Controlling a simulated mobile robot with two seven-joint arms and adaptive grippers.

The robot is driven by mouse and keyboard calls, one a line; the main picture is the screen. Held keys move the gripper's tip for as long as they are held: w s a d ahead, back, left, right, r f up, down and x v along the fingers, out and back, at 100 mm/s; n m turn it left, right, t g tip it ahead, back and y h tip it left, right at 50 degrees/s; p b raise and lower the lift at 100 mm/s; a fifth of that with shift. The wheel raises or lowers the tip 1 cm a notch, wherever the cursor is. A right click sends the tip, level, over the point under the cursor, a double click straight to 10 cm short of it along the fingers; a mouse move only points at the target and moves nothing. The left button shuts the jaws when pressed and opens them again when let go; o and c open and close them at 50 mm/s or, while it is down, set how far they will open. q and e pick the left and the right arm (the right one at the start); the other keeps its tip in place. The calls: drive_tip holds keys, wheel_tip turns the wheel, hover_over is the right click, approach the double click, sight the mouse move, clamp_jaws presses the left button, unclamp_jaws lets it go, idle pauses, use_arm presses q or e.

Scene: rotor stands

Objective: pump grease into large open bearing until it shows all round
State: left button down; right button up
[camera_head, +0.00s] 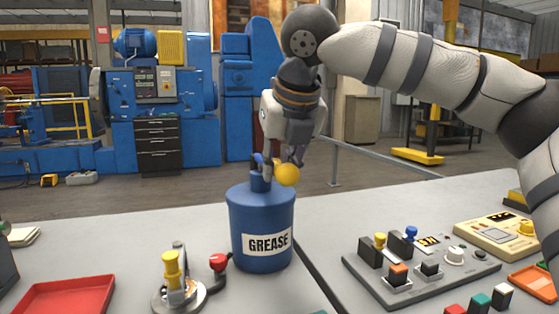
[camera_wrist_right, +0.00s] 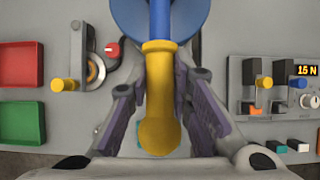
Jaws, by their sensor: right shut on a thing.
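A blue grease bucket (camera_head: 262,225) labelled GREASE stands on the grey table. Its pump lever ends in a yellow handle (camera_head: 287,174). My right gripper (camera_head: 291,157) is above the bucket, shut on this handle. In the right wrist view the yellow handle (camera_wrist_right: 158,100) runs between the fingers (camera_wrist_right: 160,88), with the blue bucket (camera_wrist_right: 125,12) beyond. Left of the bucket is a metal fitting (camera_head: 180,292) with a round base and yellow grip. In the wrist view a ring (camera_wrist_right: 96,69) shows there, perhaps the bearing; whether grease is in it I cannot tell. My left gripper is out of view.
A red tray (camera_head: 68,296) lies at the left, and a green tray (camera_wrist_right: 22,122) shows in the wrist view. A red knob (camera_head: 218,262) is beside the fitting. A control panel (camera_head: 420,270) with switches stands at the right; its display (camera_wrist_right: 307,70) reads 15 N.

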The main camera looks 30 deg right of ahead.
drive_tip(key=shift+w+r, duration=0.15)
drive_tip(key=shift+r, duration=0.8)
idle(0.6)
drive_tip(key=o, duration=0.9)
drive_tip(key=shift+r, duration=0.1)
drive_tip(key=shift+o, duration=0.2)
drive_tip(key=shift+r, duration=3.35)
